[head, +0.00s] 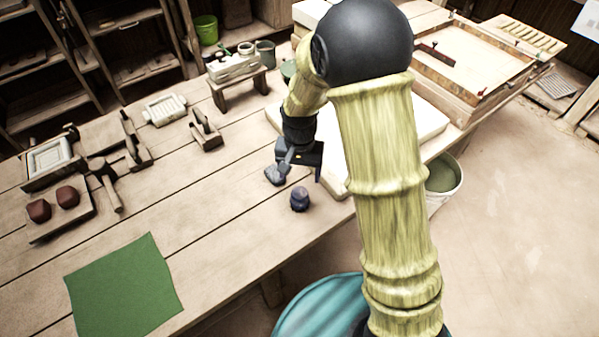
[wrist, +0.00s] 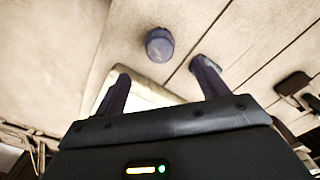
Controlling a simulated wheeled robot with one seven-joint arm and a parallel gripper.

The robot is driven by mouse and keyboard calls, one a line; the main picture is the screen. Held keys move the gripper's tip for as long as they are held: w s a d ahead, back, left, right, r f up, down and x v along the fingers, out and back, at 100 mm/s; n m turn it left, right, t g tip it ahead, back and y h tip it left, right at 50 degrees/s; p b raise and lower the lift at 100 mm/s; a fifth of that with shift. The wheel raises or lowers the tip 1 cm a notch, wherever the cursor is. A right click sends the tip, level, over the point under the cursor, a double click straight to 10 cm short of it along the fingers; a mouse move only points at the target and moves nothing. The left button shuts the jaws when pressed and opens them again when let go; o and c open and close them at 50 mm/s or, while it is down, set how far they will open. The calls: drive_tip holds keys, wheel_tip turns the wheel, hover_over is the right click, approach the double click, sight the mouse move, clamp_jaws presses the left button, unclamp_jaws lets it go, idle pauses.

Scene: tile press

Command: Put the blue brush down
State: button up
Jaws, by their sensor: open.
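A small dark blue, knobbed object, which I take to be the blue brush (head: 300,199), stands upright on the wooden table near its front edge. In the wrist view the brush (wrist: 160,45) shows as a round dark blue shape beyond the fingertips, between their lines. My gripper (head: 298,170) is above and just behind the brush in the head view. In the wrist view my gripper (wrist: 160,84) has its two fingers wide apart with nothing between them. The brush looks apart from both fingers.
A green cloth (head: 125,287) lies at the table's front left. Two dark red lumps (head: 67,196) sit on a board, with wooden tools nearby. A pale slab (head: 430,122) lies behind my arm. A bucket (head: 444,176) stands beside the table. The table's middle is clear.

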idle(0.4)
drive_tip(key=s+d+r+n+t, duration=0.1)
drive_tip(key=s+d+r, duration=0.3)
drive_tip(key=s+d, duration=0.2)
drive_tip(key=s+d+r+n+t, duration=0.1)
drive_tip(key=s+d+r, duration=0.4)
drive_tip(key=s+d, duration=0.1)
drive_tip(key=shift+s+d+t, duration=0.2)
drive_tip(key=shift+d+t, duration=0.1)
drive_tip(key=shift+d, duration=0.5)
drive_tip(key=w+p+v, duration=0.2)
drive_tip(key=p+v, duration=0.6)
drive_tip(key=shift+r+p, duration=0.4)
drive_tip(key=shift+r, duration=0.1)
drive_tip(key=shift+o, duration=0.5)
drive_tip(key=shift+f, duration=0.1)
